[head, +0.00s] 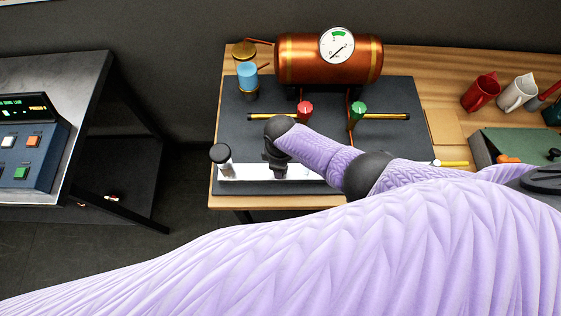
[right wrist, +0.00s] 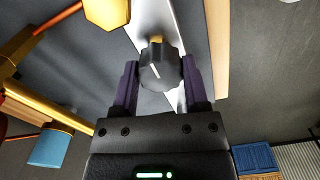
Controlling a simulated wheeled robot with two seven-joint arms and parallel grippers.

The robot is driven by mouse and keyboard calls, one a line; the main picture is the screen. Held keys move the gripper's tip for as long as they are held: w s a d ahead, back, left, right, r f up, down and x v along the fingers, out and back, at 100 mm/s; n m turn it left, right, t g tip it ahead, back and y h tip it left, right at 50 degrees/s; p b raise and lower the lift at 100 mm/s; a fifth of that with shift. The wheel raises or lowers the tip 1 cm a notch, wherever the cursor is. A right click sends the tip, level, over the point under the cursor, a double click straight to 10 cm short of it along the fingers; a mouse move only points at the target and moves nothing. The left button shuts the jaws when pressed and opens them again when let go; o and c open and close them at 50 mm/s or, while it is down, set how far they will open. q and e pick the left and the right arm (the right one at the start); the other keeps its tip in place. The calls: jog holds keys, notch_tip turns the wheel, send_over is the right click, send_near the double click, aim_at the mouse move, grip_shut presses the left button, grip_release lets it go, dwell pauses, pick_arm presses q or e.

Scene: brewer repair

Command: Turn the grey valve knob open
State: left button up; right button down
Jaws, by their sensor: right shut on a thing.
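The grey valve knob (right wrist: 158,70) is dark, faceted and marked with a white line, and sits on a brass stem in the right wrist view. My right gripper (right wrist: 160,72) is shut on it, with one finger on each side. In the head view my right gripper (head: 278,172) points down at the pale strip along the front of the dark board, and hides most of the knob. The white line runs at a slant in the right wrist view. My left gripper is not in view.
A copper tank (head: 300,60) with a gauge (head: 337,45) stands behind. A red valve (head: 305,108) and green valve (head: 358,108) sit nearby. A blue cup (head: 247,74) stands back left. Mugs stand at right.

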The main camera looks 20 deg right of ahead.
dwell(0.4)
jog(key=shift+c, duration=0.5)
grip_release()
notch_tip(320, 180, up, 9)
jog(key=p, duration=0.5)
jog(key=shift+r, duration=0.45)
